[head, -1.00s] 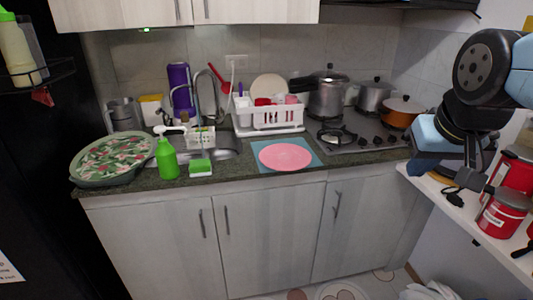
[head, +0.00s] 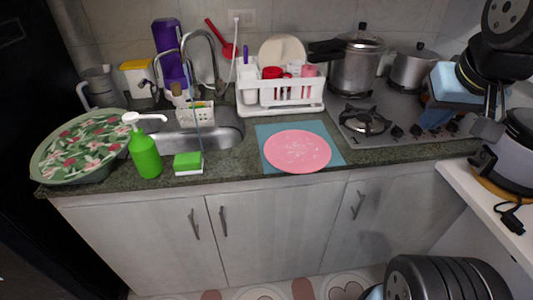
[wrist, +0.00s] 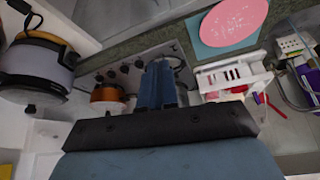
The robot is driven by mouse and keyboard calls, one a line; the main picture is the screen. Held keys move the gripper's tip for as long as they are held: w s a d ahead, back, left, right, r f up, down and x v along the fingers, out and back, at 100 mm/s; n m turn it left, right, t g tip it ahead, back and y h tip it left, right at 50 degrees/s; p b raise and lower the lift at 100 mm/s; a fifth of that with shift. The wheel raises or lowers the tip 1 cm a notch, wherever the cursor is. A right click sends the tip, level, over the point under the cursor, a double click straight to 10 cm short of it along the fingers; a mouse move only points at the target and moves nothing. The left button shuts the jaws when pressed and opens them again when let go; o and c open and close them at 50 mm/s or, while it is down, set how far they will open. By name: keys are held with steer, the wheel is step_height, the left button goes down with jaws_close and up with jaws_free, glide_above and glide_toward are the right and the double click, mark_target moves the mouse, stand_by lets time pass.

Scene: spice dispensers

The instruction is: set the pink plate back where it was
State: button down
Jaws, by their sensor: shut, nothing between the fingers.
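The pink plate (head: 297,151) lies flat on a blue mat (head: 268,132) on the counter, in front of the white dish rack. It has pale specks on its face. It also shows at the top of the wrist view (wrist: 232,22), with the blue mat (wrist: 204,50) beneath it. My gripper (wrist: 158,68) is shut and empty, with its blue fingers together. It is well apart from the plate, over toward the stove side. In the head view my arm is at the upper right.
The white dish rack (head: 282,105) holds a cream plate (head: 283,53) and cups. The sink, a green soap bottle (head: 145,152) and a sponge (head: 188,163) are left of the mat. The stove with a pressure cooker (head: 355,65) is right. A shelf (head: 470,182) juts out at the right.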

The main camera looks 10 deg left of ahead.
steer(key=shift+w+a, duration=0.1)
steer(key=shift+a, duration=0.1)
steer(key=n+t+h, duration=0.2)
steer(key=n+h, duration=0.5)
steer(key=h, duration=0.5)
glide_above(255, 174)
steer(key=s+d, duration=0.2)
steer(key=d, duration=0.1)
step_height(255, 174, down, 19)
steer(key=s+a+f+n+t+y, duration=0.1)
steer(key=s+a+f+n+t, duration=0.45)
steer(key=a, duration=0.55)
steer(key=shift+m+t, duration=0.65)
steer(key=shift+m, duration=0.3)
steer(key=x, duration=0.6)
steer(key=f+x, duration=0.1)
steer(key=x, duration=0.2)
steer(key=shift+d, duration=0.15)
steer(key=shift+w+d+r, duration=0.1)
steer(key=shift+d, duration=1)
steer(key=shift+w+d, duration=0.15)
steer(key=shift+d, duration=0.7)
